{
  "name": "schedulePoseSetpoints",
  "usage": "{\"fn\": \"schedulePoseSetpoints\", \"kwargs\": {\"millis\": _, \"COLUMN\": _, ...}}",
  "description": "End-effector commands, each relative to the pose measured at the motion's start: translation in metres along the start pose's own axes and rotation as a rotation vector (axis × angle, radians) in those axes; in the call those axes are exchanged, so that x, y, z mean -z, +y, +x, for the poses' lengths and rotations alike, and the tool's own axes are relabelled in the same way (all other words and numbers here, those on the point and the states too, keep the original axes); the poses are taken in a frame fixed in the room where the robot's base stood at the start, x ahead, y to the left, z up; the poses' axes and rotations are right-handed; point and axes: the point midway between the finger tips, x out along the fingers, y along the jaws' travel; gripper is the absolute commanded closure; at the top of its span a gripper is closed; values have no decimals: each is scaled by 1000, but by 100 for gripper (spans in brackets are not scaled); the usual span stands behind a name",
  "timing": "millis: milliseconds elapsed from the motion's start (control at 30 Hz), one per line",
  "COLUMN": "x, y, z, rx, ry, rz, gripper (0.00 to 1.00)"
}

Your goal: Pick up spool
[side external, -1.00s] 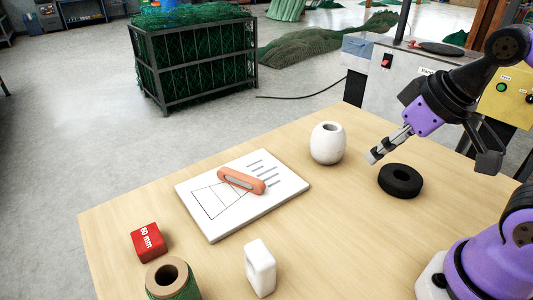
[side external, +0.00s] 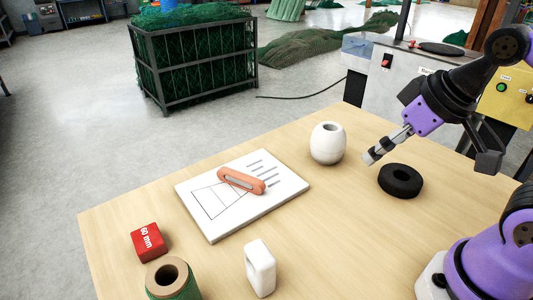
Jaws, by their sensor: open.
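The spool (side external: 173,281) stands upright at the near left edge of the table, wound with green twine, with a tan core and a dark hole on top. The bottom of the frame cuts off its lower part. My gripper (side external: 370,160) is open and empty at the right, above the table between the white float and the black ring. It is far from the spool.
A red block (side external: 148,242) and a white block with a slot (side external: 260,268) stand near the spool. A white board (side external: 213,225) carries an orange tool (side external: 240,180). A white float (side external: 327,144) and black ring (side external: 400,181) lie near my gripper. The table's front middle (side external: 340,250) is clear.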

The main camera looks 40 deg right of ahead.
Motion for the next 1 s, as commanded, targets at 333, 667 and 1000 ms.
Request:
{"fn": "schedulePoseSetpoints", "kwargs": {"millis": 333, "x": 10, "y": -11, "z": 0, "rx": 26, "ry": -8, "rz": -52, "gripper": 0}}
{"fn": "schedulePoseSetpoints", "kwargs": {"millis": 667, "x": 71, "y": -172, "z": 24, "rx": 273, "ry": -67, "rz": -566, "gripper": 0}}
{"fn": "schedulePoseSetpoints", "kwargs": {"millis": 1000, "x": 40, "y": -305, "z": 46, "rx": 423, "ry": -92, "rz": -894, "gripper": 0}}
